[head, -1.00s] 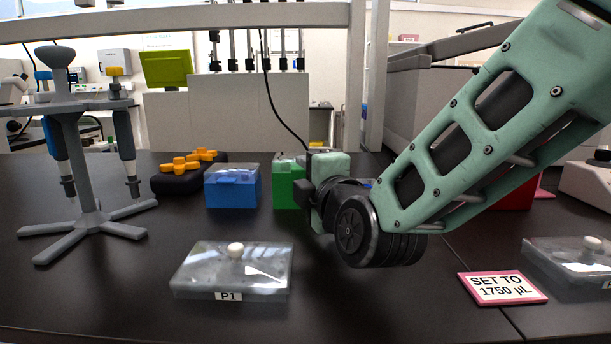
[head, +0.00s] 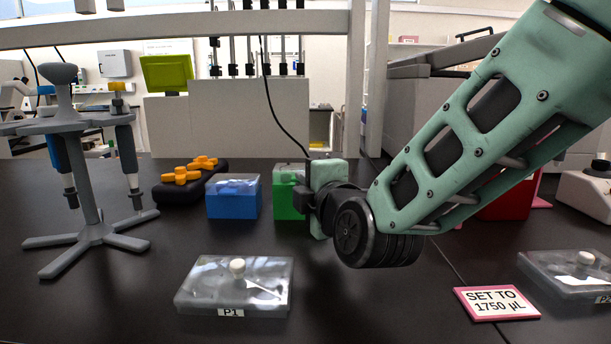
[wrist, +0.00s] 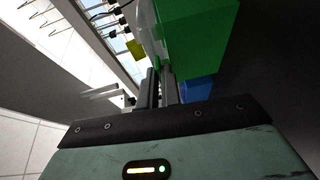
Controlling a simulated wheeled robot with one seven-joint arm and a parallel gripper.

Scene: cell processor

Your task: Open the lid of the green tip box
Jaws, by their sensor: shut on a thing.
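The green tip box (head: 287,207) stands on the dark bench in the middle of the head view, with a clear lid (head: 287,174) on top. In the wrist view the green box (wrist: 196,38) fills the upper middle, and its clear lid (wrist: 147,28) shows along its left side. My gripper (head: 306,192) is at the box's right side in the head view. In the wrist view its two fingers (wrist: 161,72) are close together at the edge between lid and box, by a small green tab. The exact contact is partly hidden. The lid looks down on the box.
A blue tip box (head: 233,202) stands just left of the green one. An orange-and-black rack (head: 185,182) and a pipette stand (head: 88,190) are further left. A clear P1 box (head: 240,285) lies in front, and a "SET TO 1750 µL" sign (head: 496,302) lies front right.

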